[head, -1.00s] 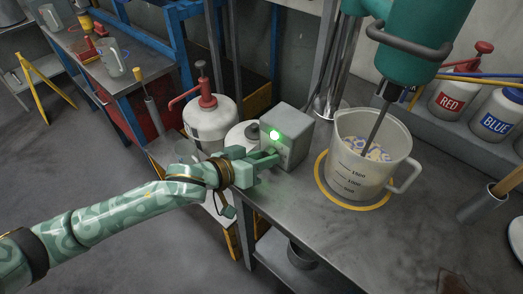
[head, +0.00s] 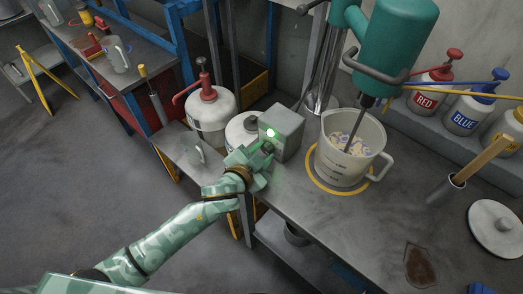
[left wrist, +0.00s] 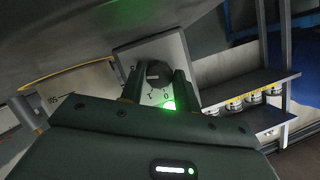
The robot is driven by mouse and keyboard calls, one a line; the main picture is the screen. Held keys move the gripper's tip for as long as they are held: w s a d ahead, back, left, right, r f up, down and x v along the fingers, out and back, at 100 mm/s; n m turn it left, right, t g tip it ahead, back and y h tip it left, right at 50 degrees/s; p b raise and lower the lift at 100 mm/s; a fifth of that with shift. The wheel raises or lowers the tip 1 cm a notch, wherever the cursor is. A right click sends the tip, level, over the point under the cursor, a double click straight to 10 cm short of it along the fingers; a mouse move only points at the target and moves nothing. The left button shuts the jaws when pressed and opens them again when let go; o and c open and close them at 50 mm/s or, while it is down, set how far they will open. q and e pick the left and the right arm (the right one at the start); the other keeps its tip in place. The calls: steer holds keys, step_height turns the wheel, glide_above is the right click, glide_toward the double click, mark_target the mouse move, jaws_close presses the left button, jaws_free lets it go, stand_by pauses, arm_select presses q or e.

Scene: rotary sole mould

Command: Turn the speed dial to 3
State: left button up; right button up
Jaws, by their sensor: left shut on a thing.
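The speed dial is a dark round knob on the front of a grey control box (head: 288,128) with a lit green lamp (head: 270,132). In the left wrist view the dial (left wrist: 158,74) sits between my fingers, with the marks 1 and 0 readable below it on the pale plate. Its pointer setting is too unclear to read. My left gripper (head: 262,156) is at the box front and shut on the dial; in the left wrist view its two fingers (left wrist: 156,82) flank the knob. In the head view the gripper mostly hides the dial. My right gripper is not in view.
A translucent measuring jug (head: 330,165) stands in a yellow ring right of the box, under a teal mixer (head: 395,45) with its shaft inside. A white pump bottle (head: 212,112) stands left of the box.

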arm_select(q)
steer(key=shift+s+f+m+t+y, duration=0.1)
steer(key=shift+m+t+y, duration=0.35)
steer(key=shift+m, duration=0.35)
steer(key=shift+d+b, duration=0.1)
steer(key=shift+b, duration=0.2)
steer(key=o, duration=1)
steer(key=shift+c, duration=0.2)
steer(key=p+v, duration=0.2)
steer(key=v, duration=1.4)
steer(key=shift+s, duration=0.1)
